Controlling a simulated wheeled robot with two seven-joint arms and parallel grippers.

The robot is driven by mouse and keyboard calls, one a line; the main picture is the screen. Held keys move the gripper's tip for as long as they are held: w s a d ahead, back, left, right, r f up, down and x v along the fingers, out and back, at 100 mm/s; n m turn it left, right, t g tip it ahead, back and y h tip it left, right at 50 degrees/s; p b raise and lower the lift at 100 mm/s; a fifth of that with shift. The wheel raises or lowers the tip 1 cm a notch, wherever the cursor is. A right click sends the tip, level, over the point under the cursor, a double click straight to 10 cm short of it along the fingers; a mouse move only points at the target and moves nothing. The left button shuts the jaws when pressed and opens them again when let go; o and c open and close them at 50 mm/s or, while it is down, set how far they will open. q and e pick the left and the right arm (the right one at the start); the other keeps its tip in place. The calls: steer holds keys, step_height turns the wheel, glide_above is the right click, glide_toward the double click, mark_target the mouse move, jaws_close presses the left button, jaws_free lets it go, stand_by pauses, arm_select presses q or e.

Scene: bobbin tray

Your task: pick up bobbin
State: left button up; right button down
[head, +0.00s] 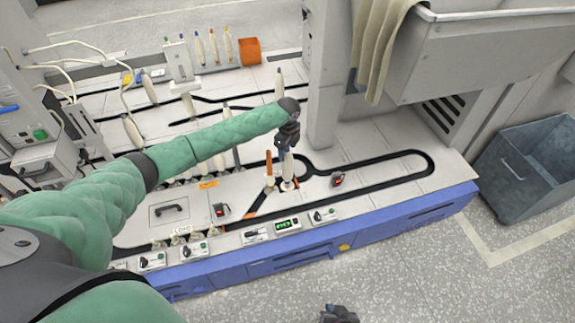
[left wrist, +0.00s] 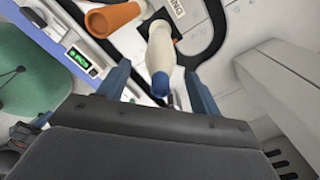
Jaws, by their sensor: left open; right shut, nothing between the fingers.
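A cream bobbin with a blue tip (left wrist: 158,50) stands on the machine top. It also shows in the head view (head: 288,170), just under my left gripper (head: 285,150). In the left wrist view the two blue fingers of my left gripper (left wrist: 160,88) are open, one on each side of the bobbin's tip, with gaps visible. An orange bobbin or tube (left wrist: 115,18) is close beside it, also seen in the head view (head: 268,160). My right gripper (head: 338,314) is shut and empty at the bottom edge of the head view, only partly visible.
The white machine top (head: 370,150) has a dark looped track and a blue front edge. A grey column (head: 325,90) rises close behind my left gripper. Control boxes line the front, with a green display (head: 287,224). A grey bin (head: 530,170) stands on the right.

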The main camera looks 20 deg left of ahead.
arm_select(q)
step_height(320, 180, down, 2)
steer(key=shift+f, duration=0.1)
steer(key=c, duration=1.4)
